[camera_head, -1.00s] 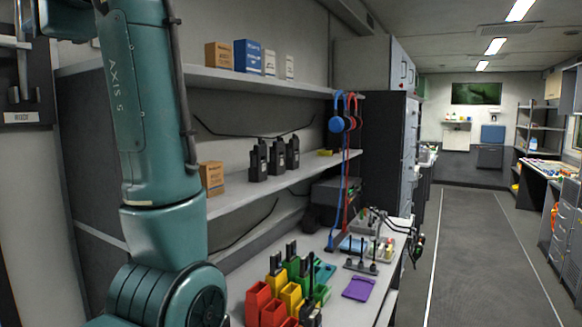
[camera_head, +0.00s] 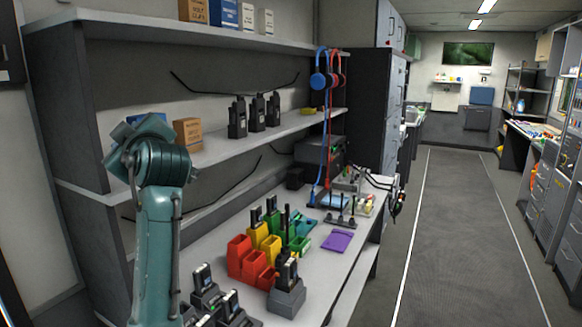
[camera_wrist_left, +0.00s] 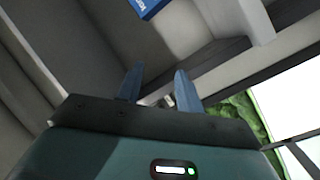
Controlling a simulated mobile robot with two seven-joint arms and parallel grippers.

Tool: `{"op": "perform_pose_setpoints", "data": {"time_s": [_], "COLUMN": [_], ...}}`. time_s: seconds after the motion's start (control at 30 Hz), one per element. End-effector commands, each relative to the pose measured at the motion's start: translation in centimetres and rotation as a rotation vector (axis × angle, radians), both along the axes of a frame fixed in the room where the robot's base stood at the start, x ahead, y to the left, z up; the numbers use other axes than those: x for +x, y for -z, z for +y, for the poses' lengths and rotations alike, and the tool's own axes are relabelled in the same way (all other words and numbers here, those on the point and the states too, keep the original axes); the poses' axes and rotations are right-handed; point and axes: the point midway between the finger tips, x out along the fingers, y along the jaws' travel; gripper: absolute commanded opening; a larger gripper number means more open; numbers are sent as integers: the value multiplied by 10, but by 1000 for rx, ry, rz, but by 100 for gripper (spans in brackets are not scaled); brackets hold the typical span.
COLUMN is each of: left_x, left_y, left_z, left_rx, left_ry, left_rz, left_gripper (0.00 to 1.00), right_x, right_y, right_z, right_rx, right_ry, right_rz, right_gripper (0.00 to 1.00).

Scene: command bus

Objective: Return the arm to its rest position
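My teal left arm (camera_head: 158,240) rises from the lower left in the head view and bends at a rounded joint in front of the shelves. Its gripper does not show there. In the left wrist view the left gripper (camera_wrist_left: 159,68) has two blue-grey fingers standing apart, with no object clearly held between them. My right arm and right gripper are not in either view.
The workbench (camera_head: 325,265) holds red bins (camera_head: 240,258), a purple pad (camera_head: 337,241) and several radios in chargers (camera_head: 287,290) near the arm. The shelf (camera_head: 215,150) behind carries radios and a cardboard box (camera_head: 188,135). The aisle floor (camera_head: 465,240) on the right is clear.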

Motion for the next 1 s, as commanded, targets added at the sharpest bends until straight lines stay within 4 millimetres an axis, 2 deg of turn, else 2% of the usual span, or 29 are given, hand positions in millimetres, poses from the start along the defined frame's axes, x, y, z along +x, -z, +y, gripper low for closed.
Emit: {"op": "perform_pose_setpoints", "data": {"time_s": [0.03, 0.17, 0.2, 0.27, 0.3, 0.4, 0.47, 0.5, 0.57, 0.6, 0.7, 0.8, 0.9, 1.0], "left_x": [8, 14, 12, 4, -3, -30, -52, -69, -98, -119, -175, -229, -271, -296], "left_y": [45, 140, 169, 214, 243, 313, 352, 377, 412, 434, 479, 510, 527, 535], "left_z": [-4, -20, -25, -34, -41, -57, -68, -75, -86, -93, -111, -125, -136, -142], "left_rx": [60, 195, 232, 286, 319, 393, 430, 449, 476, 491, 512, 516, 511, 504], "left_ry": [49, 193, 238, 312, 363, 493, 572, 627, 708, 762, 890, 997, 1072, 1115], "left_rz": [85, 254, 302, 372, 416, 515, 568, 600, 642, 668, 720, 754, 772, 779], "left_gripper": [36, 36, 36, 36, 36, 36, 36, 36, 36, 36, 36, 36, 36, 36], "right_x": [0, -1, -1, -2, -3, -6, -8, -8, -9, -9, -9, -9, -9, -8], "right_y": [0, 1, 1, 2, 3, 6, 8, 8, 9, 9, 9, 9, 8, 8], "right_z": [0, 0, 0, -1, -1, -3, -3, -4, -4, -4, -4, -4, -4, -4], "right_rx": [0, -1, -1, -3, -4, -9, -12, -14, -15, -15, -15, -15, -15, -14], "right_ry": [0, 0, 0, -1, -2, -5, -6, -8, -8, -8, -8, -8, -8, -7], "right_rz": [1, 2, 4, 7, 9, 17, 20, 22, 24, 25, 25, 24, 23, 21], "right_gripper": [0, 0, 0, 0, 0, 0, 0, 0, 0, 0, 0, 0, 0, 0]}}
